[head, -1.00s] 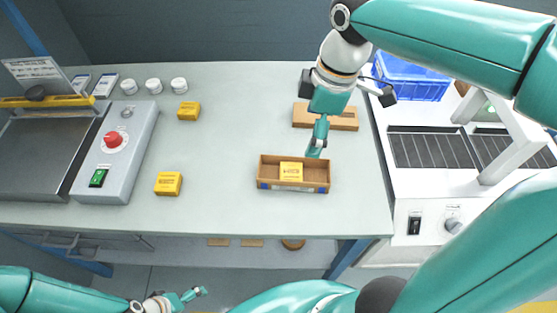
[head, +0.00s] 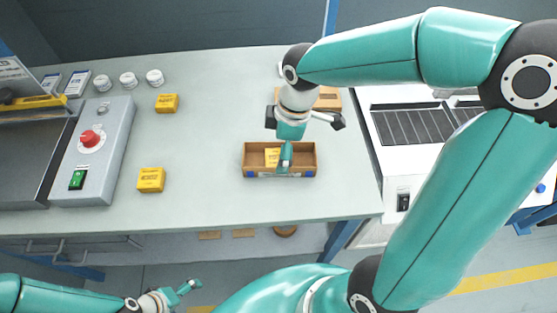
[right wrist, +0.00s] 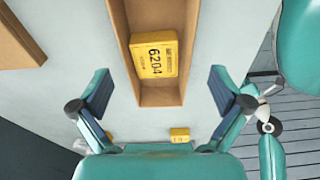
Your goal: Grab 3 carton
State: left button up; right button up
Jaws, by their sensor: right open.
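One yellow carton (head: 272,157) lies in a wooden tray (head: 307,160) on the bench. In the right wrist view this carton (right wrist: 154,55) shows the print 6204, and the tray (right wrist: 118,12) runs around it. A second yellow carton (head: 151,180) lies at the front left of the bench and a third (head: 167,103) farther back. My right gripper (head: 285,160) is over the tray and partly covers the carton there. My left gripper (head: 188,288) is low at the bottom left, off the bench.
A grey control box (head: 103,130) with a red button stands at the left. Several white jars (head: 128,79) are at the back left. A white machine (head: 415,125) stands to the right. The bench middle is clear.

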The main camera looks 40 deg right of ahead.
aim_at(278, 157)
jog(key=f, duration=0.3)
jog(key=shift+w+a+f, duration=0.15)
jog(key=shift+w+f, duration=0.1)
jog(key=shift+w, duration=0.05)
jog(key=shift+w+r, duration=0.1)
jog(key=c, duration=1.2)
